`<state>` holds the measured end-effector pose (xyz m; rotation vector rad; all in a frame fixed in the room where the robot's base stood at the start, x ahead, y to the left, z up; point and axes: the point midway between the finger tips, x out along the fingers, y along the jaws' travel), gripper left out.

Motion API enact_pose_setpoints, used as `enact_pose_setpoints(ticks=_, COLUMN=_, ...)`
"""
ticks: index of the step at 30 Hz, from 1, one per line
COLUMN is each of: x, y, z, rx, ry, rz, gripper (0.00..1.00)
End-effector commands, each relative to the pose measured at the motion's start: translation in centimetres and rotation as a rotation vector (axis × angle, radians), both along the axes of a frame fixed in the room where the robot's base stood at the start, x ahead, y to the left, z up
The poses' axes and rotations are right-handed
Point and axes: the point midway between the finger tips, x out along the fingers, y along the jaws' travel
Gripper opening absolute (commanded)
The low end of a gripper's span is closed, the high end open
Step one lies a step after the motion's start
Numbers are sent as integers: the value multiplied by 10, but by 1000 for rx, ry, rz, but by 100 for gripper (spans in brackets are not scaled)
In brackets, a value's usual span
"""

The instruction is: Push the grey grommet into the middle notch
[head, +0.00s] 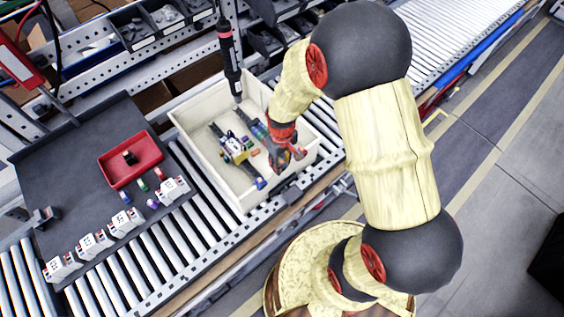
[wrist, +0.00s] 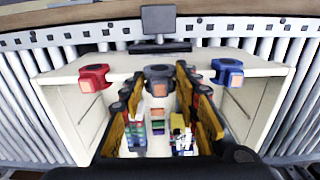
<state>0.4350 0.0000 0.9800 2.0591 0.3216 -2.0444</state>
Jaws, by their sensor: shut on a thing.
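My gripper (wrist: 158,84) is shut on the grey grommet (wrist: 158,74), a dark block with an orange-brown centre, in the middle of the wrist view. The grommet is at the wall of the white box, between a red grommet (wrist: 95,78) on the left and a blue grommet (wrist: 228,72) on the right. Both of these sit at the wall's top edge. The middle notch is hidden behind the grey grommet and fingers, so I cannot tell how deep it sits. In the head view my gripper (head: 286,154) is over the white box (head: 190,132), near its right side.
The box holds rails with coloured parts (head: 238,148). A hanging screwdriver (head: 231,60) is close above its back edge. A grey tray (head: 60,170) with a red bin (head: 130,172) and several white modules lies left. Conveyor rollers (head: 160,255) surround the box.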

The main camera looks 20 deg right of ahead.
Motion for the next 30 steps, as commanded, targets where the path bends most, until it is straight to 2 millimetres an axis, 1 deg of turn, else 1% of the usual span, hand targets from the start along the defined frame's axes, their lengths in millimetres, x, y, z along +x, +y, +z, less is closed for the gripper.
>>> enact_pose_setpoints(ticks=1, x=-4, y=0, z=-6, rx=0, ry=9, rz=0, gripper=12)
enact_pose_setpoints(ticks=14, x=-7, y=0, z=-15, rx=0, ry=15, rz=0, gripper=13)
enact_pose_setpoints(ticks=20, x=-8, y=0, z=-19, rx=0, ry=15, rz=0, gripper=15)
enact_pose_setpoints(ticks=21, x=-8, y=0, z=-19, rx=0, ry=15, rz=0, gripper=13)
enact_pose_setpoints(ticks=22, x=-8, y=0, z=-20, rx=0, ry=15, rz=0, gripper=15)
enact_pose_setpoints(ticks=24, x=-8, y=0, z=-20, rx=0, ry=15, rz=0, gripper=10)
enact_pose_setpoints(ticks=25, x=-8, y=0, z=-20, rx=0, ry=15, rz=0, gripper=12)
enact_pose_setpoints(ticks=27, x=-8, y=0, z=-20, rx=0, ry=15, rz=0, gripper=8)
enact_pose_setpoints(ticks=30, x=-8, y=0, z=-20, rx=0, ry=15, rz=0, gripper=11)
